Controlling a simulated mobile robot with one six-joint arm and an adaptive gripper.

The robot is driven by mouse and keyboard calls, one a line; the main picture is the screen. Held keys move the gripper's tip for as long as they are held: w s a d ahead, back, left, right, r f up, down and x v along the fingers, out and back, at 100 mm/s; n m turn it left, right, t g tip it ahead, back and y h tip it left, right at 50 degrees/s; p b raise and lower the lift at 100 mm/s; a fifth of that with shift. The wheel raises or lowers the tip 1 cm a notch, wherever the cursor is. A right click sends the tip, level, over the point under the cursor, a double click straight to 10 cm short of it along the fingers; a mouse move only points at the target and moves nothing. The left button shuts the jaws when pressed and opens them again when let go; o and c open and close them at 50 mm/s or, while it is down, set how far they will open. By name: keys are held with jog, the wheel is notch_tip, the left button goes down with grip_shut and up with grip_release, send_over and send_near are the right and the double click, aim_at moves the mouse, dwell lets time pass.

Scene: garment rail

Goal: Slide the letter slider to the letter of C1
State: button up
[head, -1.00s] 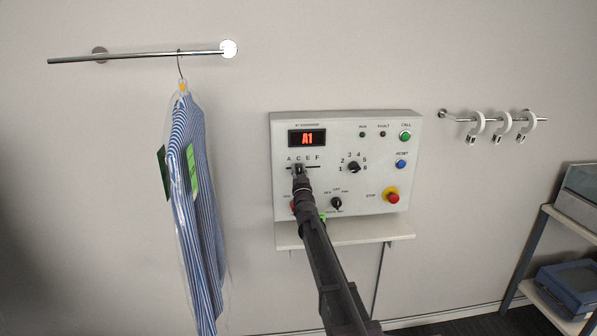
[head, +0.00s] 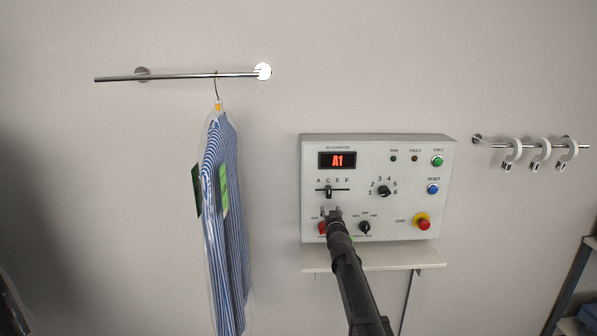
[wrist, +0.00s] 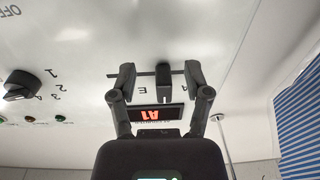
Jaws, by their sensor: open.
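The control panel (head: 379,215) hangs on the wall. Its letter slider (head: 328,191) is a small dark knob on a horizontal slot under the letters A C E F, and appears to stand below C. My gripper (head: 332,211) is open and empty, just below the slider in the head view. In the upside-down wrist view, the slider knob (wrist: 163,82) appears between my two spread fingers, with gaps on both sides. The display (wrist: 152,115) shows behind it. Some letters are hidden there.
A number dial (head: 384,191) sits right of the slider. A red switch (head: 322,228), a black selector (head: 364,227) and a red stop button (head: 424,224) are low on the panel. A shelf (head: 425,256) is beneath. A striped shirt (head: 228,230) hangs at left.

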jog(key=s+d+f+g, duration=0.1)
jog(key=s+f+g, duration=0.5)
jog(key=s, duration=0.4)
jog(key=s+d+f+g, duration=0.2)
jog(key=s+f+g, duration=0.2)
jog(key=s+f, duration=0.45)
jog(key=s+d+f+g, duration=0.1)
jog(key=s+g, duration=0.3)
jog(key=s, duration=0.9)
jog(key=s+d+f+g+h, duration=0.1)
jog(key=s+f+g, duration=0.3)
jog(key=s, duration=0.9)
jog(key=shift+d+f+m+g, duration=0.2)
jog(key=shift+m+g, duration=0.1)
jog(key=shift+g, duration=0.1)
dwell(2.7)
